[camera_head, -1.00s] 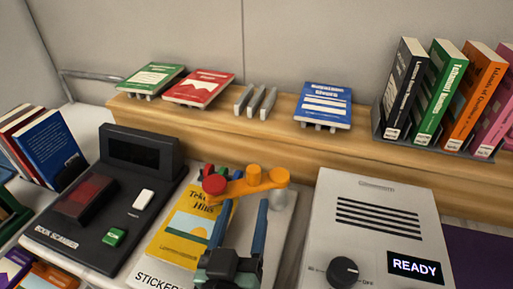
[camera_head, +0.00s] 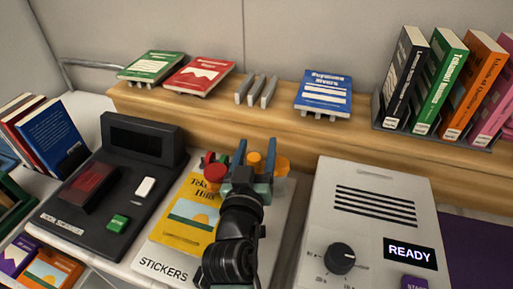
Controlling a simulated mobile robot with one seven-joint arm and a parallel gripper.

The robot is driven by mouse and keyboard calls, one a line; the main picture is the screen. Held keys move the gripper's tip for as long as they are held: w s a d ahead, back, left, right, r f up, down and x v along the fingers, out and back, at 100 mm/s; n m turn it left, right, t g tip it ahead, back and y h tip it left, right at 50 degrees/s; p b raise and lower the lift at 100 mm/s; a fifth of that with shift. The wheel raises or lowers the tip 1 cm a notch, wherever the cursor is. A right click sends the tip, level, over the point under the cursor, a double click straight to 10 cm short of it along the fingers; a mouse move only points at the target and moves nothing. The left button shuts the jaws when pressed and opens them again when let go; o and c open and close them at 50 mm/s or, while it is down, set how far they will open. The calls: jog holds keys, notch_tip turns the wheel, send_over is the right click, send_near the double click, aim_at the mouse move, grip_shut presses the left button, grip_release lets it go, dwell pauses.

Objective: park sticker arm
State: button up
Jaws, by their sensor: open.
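The sticker station (camera_head: 176,268) is a light plate labelled "STICKERS" with a yellow book (camera_head: 195,215) lying on it. The orange sticker arm (camera_head: 277,167) is at the back of the station, with a round orange cap (camera_head: 254,159) midway and a red knob (camera_head: 214,173) at its left end over the book's top. My gripper (camera_head: 255,148) is open, its two blue fingers pointing away from me. The orange cap shows between the fingers. My gripper's body hides part of the sticker arm, and I cannot tell whether the fingers touch it.
A dark book scanner (camera_head: 160,185) stands to the left. A grey machine (camera_head: 375,190) with a dial and "READY" display stands close on the right. Behind runs a wooden shelf (camera_head: 200,113) with books, small grey stands (camera_head: 257,92) and a book rack (camera_head: 430,137).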

grip_shut()
dwell(1.4)
